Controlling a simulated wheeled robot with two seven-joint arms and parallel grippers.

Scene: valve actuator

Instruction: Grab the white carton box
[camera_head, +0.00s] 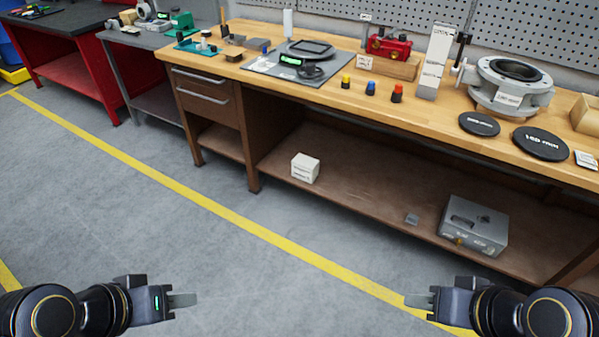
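A small white carton box (305,168) stands on the lower shelf (350,195) of the wooden workbench, left of the shelf's middle. My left gripper (190,299) is at the bottom left over the floor, apart from the box. My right gripper (410,300) is at the bottom right over the floor, also apart from the box. Each shows its fingers edge-on, so I cannot tell whether they are open or shut. Nothing shows held in either one.
A grey metal box (473,226) and a small grey block (412,219) are on the shelf to the right. The benchtop (390,103) overhangs the shelf, with a drawer unit (205,95) at left. The floor (240,260) in front is clear.

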